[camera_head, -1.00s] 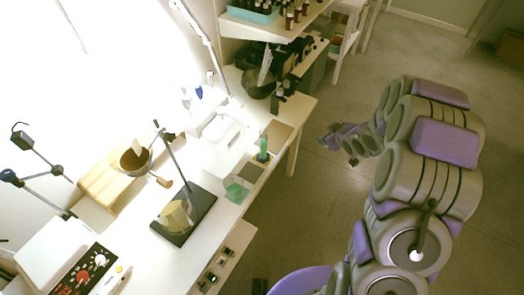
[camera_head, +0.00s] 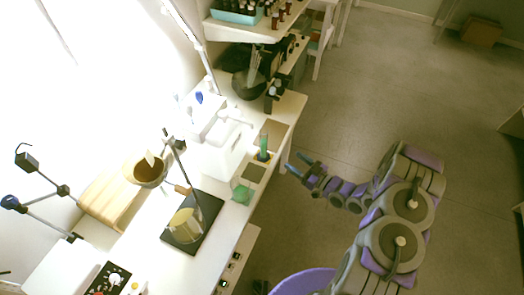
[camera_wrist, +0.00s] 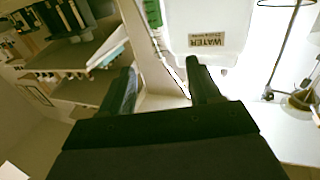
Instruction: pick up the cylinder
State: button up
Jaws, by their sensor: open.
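A slim green cylinder (camera_head: 264,142) stands upright near the right edge of the white bench, with blue and yellow at its base. My gripper (camera_head: 293,162) is just to the right of it in the head view, beyond the bench edge, with its fingers apart and pointing toward the bench. The gripper and cylinder look apart. In the wrist view, the two dark fingers (camera_wrist: 160,68) are spread with nothing held between them. I cannot make out the cylinder in the wrist view.
A stand with a yellowish vessel (camera_head: 182,222) is farther along the bench. Shelves with bottles (camera_head: 262,14) rise behind. The floor at right is open.

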jog(key=w, duration=0.1)
jog(key=b, duration=0.2)
send_near(264, 138)
jog(key=w+a+f, duration=0.1)
jog(key=a, duration=0.1)
jog(key=w+a+f, duration=0.1)
jog(key=w, duration=0.1)
jog(key=shift+w+a+f, duration=0.1)
jog(key=shift+w+a, duration=0.15)
jog(key=shift+a, duration=0.1)
jog(key=b+x, duration=0.2)
jog(key=x, duration=0.4)
jog(key=shift+w+f, duration=0.1)
jog(key=shift+w+d, duration=0.15)
jog(key=shift+d, duration=0.2)
jog(key=shift+a, duration=0.35)
jog(key=c, duration=0.8)
jog(key=shift+d, duration=0.2)
grip_shut()
